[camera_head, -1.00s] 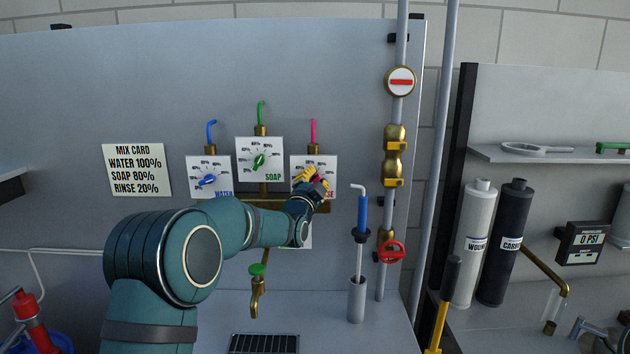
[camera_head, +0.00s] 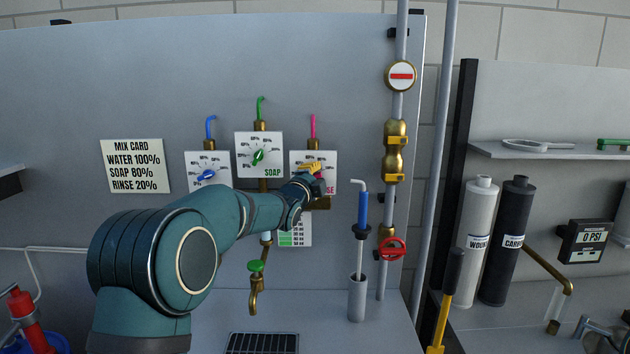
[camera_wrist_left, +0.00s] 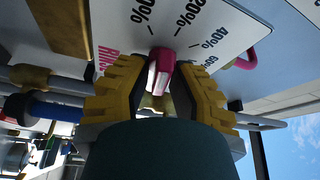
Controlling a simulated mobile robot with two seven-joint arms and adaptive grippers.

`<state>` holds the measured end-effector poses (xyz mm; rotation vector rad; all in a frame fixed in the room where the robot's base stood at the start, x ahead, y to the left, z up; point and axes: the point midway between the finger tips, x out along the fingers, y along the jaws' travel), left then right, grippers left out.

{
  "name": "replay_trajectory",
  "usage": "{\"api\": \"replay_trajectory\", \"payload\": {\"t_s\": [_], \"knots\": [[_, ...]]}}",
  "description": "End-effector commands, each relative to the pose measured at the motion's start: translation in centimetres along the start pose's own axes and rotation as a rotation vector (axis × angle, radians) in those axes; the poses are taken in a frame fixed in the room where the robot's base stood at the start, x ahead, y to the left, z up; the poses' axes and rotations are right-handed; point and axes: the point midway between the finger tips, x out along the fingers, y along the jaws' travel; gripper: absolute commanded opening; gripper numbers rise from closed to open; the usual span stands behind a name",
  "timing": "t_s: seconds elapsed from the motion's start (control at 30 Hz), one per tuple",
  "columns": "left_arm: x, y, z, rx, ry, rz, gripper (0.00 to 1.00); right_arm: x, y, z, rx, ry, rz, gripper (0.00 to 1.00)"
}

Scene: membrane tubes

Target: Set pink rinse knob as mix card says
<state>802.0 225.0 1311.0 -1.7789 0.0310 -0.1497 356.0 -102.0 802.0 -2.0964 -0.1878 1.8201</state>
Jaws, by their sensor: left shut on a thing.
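The rinse dial plate (camera_head: 297,162) is the right one of three on the grey panel. My left gripper (camera_head: 312,168) is at it, with its yellow fingers covering most of the dial. In the left wrist view the pink knob (camera_wrist_left: 160,65) sits between the two fingers of my left gripper (camera_wrist_left: 161,80), which are shut on it. I cannot tell exactly which mark the knob points at. The mix card (camera_head: 136,166) on the left reads water 100%, soap 80%, rinse 20%. My right gripper is not in view.
The soap dial (camera_head: 245,143) with its green knob and the water dial (camera_head: 222,163) with its blue knob are just left. A green-handled tap (camera_head: 254,285) is below. A vertical pipe with a red valve wheel (camera_head: 391,249) stands to the right.

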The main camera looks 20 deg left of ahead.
Motion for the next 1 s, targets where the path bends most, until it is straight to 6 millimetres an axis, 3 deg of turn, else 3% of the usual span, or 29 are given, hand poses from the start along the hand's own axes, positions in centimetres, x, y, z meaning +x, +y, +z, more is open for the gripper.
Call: {"api": "replay_trajectory", "payload": {"t_s": [0.4,0.93,0.97,1.0], "knots": [[0.03,-0.19,-0.06,0.183,0.001,0.068,0.00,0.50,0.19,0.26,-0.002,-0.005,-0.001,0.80],[0.03,-0.19,-0.06,0.207,0.001,0.079,0.00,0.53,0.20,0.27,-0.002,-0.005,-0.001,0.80],[0.03,-0.19,-0.06,0.207,0.001,0.079,0.29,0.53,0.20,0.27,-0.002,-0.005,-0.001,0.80],[0.03,-0.18,-0.06,0.207,0.001,0.079,0.41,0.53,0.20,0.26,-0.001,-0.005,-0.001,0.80]]}}
